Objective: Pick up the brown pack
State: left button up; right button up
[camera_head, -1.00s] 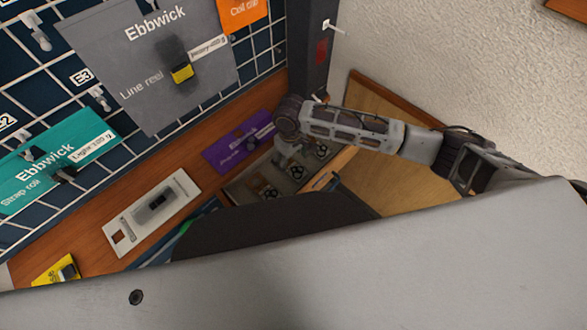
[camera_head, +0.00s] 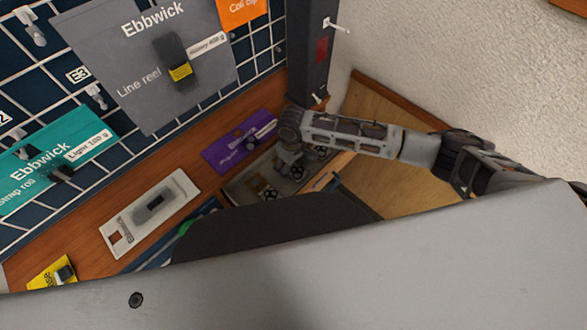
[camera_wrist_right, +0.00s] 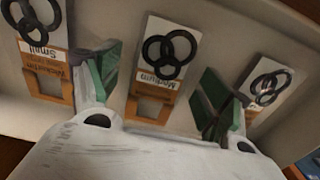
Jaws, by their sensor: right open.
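Three brown packs with black rings and white labels lie in a grey tray (camera_wrist_right: 110,22), and which one the task means cannot be told. In the right wrist view, the pack marked "Medium" (camera_wrist_right: 155,75) is in the middle, the pack marked "Small" (camera_wrist_right: 48,78) is at left, and a third pack (camera_wrist_right: 262,90) is at right. My right gripper (camera_wrist_right: 160,88) is open, its green-padded fingers on either side of the Medium pack with gaps. In the head view, my right gripper (camera_head: 290,160) is over the tray and partly hides the packs. My left gripper is not in view.
A purple pack (camera_head: 238,142), a white card (camera_head: 150,214) and a yellow pack (camera_head: 52,273) lie on the wooden bench. A pegboard with hanging packs stands behind, with a dark post (camera_head: 309,50) at its right. My own grey body part hides the foreground.

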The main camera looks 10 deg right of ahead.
jog(key=c, duration=0.9)
jog(key=shift+d+r, duration=0.1)
jog(key=shift+r, duration=0.05)
jog(key=shift+c, duration=0.2)
